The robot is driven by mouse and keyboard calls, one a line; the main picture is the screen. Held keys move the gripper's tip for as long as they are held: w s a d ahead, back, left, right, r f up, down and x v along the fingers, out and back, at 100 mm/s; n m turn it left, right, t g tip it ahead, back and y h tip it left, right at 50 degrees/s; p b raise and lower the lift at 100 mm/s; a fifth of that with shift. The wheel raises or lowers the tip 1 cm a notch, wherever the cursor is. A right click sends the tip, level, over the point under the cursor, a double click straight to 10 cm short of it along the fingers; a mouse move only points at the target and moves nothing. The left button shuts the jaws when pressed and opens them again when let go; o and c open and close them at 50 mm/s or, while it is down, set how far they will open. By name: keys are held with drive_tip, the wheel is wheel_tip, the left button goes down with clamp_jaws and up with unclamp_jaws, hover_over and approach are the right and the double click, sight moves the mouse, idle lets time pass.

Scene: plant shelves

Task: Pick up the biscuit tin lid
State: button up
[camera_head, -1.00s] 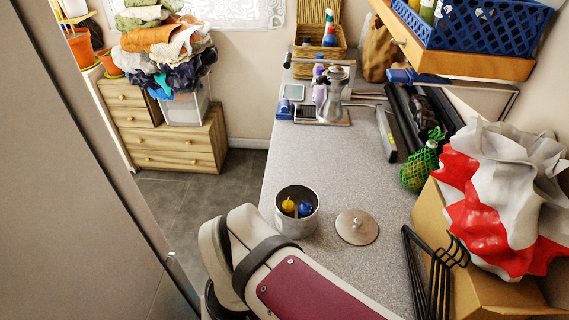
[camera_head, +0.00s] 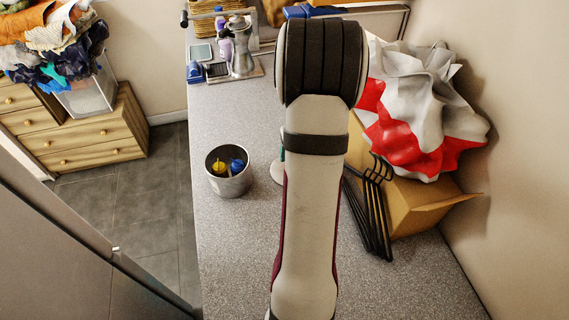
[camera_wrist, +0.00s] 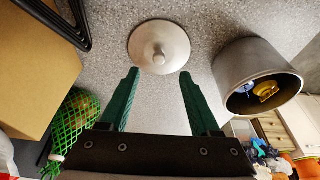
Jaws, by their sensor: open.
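The biscuit tin lid, a round grey metal disc with a small knob, lies on the speckled worktop in the wrist view (camera_wrist: 160,46). In the head view only its left edge (camera_head: 276,171) shows, with my arm hiding the rest. The open metal tin (camera_head: 229,170) stands to the left of the lid in the head view, with yellow and blue things inside. It also shows at the right of the wrist view (camera_wrist: 258,76). My gripper (camera_wrist: 158,72) has its two green fingers spread and empty, with the lid beyond the fingertips. My arm hides the gripper in the head view.
Black hangers (camera_head: 370,215) lean by a cardboard box (camera_head: 425,205) to the right, under a red and white bag (camera_head: 420,110). A moka pot (camera_head: 240,50) stands at the back. A green netted item (camera_wrist: 75,122) shows at the wrist view's left. The front worktop (camera_head: 400,285) is clear.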

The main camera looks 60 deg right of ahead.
drive_tip(key=x, duration=0.8)
drive_tip(key=shift+w+d, duration=0.2)
drive_tip(key=shift+d, duration=0.1)
clamp_jaws()
